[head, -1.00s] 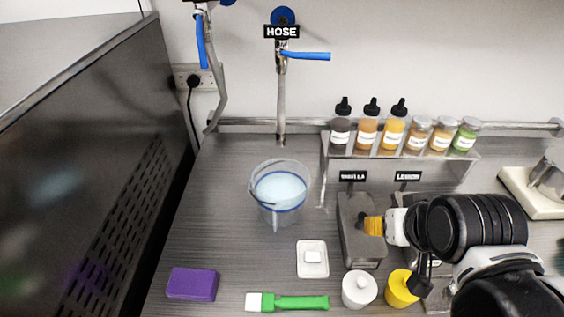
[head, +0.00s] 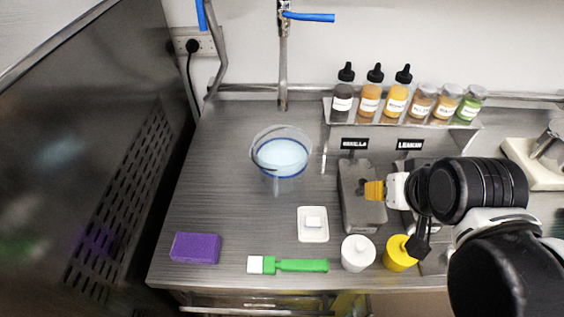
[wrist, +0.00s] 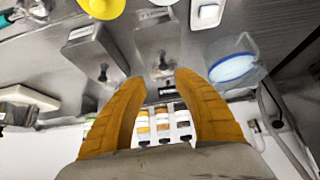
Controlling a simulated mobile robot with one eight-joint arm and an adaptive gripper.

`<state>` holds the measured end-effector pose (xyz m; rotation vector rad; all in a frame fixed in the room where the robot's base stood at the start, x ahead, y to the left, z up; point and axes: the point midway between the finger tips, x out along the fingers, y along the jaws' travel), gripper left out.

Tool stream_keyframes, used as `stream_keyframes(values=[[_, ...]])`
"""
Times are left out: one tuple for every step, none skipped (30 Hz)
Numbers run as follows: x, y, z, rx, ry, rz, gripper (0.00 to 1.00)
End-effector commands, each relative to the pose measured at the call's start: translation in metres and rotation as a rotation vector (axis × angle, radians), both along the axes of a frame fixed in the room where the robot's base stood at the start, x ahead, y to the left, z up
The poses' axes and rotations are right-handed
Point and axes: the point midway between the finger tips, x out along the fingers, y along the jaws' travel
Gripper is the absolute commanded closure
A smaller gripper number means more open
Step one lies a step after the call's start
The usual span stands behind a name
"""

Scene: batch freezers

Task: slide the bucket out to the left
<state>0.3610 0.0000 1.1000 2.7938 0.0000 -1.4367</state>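The bucket (head: 282,172) is clear, with a blue band and pale liquid inside. It stands upright on the steel counter (head: 215,200), in front of the hose pipe. It also shows in the wrist view at the right (wrist: 232,68). My gripper (head: 374,191) has orange fingers and is to the right of the bucket, apart from it, over the grey container marked vanilla (head: 362,212). In the wrist view the two fingers (wrist: 152,85) are spread with nothing between them, so it is open.
A white dish (head: 313,232), green brush (head: 300,265), purple sponge (head: 195,248), white tub (head: 357,255) and yellow tub (head: 398,258) lie toward the front. A bottle shelf (head: 400,133) is behind. A steel machine (head: 90,150) walls the left. Counter left of the bucket is clear.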

Motion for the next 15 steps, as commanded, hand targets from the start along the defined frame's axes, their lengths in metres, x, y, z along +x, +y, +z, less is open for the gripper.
stream_keyframes(values=[[0.0, 0.0, 0.0, 0.0, 0.0, 0.0, 0.64], [0.0, 0.0, 0.0, 0.0, 0.0, 0.0, 0.64], [0.0, 0.0, 0.0, 0.0, 0.0, 0.0, 0.64], [0.0, 0.0, 0.0, 0.0, 0.0, 0.0, 0.64], [0.0, 0.0, 0.0, 0.0, 0.0, 0.0, 0.64], [0.0, 0.0, 0.0, 0.0, 0.0, 0.0, 0.64], [0.0, 0.0, 0.0, 0.0, 0.0, 0.0, 0.64], [0.0, 0.0, 0.0, 0.0, 0.0, 0.0, 0.64], [0.0, 0.0, 0.0, 0.0, 0.0, 0.0, 0.64], [0.0, 0.0, 0.0, 0.0, 0.0, 0.0, 0.68], [0.0002, 0.0001, 0.0001, 0.001, 0.0, -0.001, 0.77], [0.001, 0.0004, 0.001, 0.004, 0.003, -0.003, 0.9], [0.0023, 0.0008, 0.0021, 0.009, 0.007, -0.008, 0.99], [0.0043, 0.0015, 0.0039, 0.017, 0.013, -0.015, 1.0], [0.0084, 0.0028, 0.0074, 0.033, 0.025, -0.031, 1.0]])
